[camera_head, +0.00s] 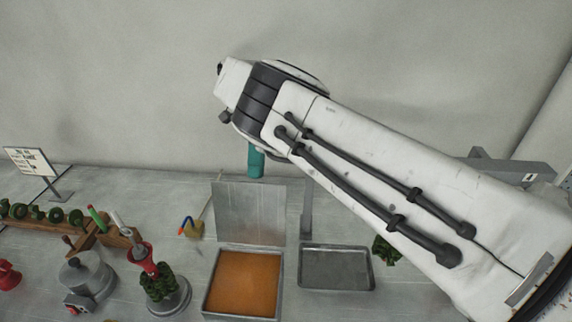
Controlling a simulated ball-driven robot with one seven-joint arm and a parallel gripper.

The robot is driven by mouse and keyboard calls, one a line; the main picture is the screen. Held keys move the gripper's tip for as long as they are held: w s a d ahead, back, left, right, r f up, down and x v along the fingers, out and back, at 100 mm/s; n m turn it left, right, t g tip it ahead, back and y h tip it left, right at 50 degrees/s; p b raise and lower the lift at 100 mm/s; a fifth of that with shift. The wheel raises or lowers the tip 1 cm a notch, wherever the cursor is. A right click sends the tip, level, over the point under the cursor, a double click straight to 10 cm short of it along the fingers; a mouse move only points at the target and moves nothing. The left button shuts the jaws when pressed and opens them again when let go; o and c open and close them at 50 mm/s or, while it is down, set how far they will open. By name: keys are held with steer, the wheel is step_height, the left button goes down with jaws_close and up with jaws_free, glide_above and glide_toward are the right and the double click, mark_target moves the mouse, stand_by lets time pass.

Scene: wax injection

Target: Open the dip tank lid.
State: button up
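The dip tank (209,299) is a square metal box holding orange-brown wax, at the lower middle of the head view. Its lid (232,208) is a flat grey metal panel standing upright at the tank's back edge, so the tank's top is uncovered. A teal piece (256,162) shows at the lid's top edge, just under my arm's wrist; I cannot tell whether it is a lid handle or part of my gripper. My arm reaches in from the right, and its end is above and behind the lid. The fingers cannot be made out.
An empty grey metal tray (337,268) stands right of the tank. To its left are a wax tree on a round base (170,300), a grey metal pot (88,276) and a wooden rack with green pieces (40,213). A small sign (30,162) stands at the back left.

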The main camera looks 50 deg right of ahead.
steer(key=s+r, duration=0.2)
steer(key=r, duration=0.1)
steer(key=s+a+r, duration=0.1)
steer(key=s+r, duration=0.2)
steer(key=shift+a, duration=0.15)
steer(key=s+a+r+b, duration=0.1)
steer(key=s+r, duration=0.2)
steer(key=s, duration=0.5)
steer(key=shift+s+a+r, duration=0.25)
steer(key=shift+s+r, duration=0.15)
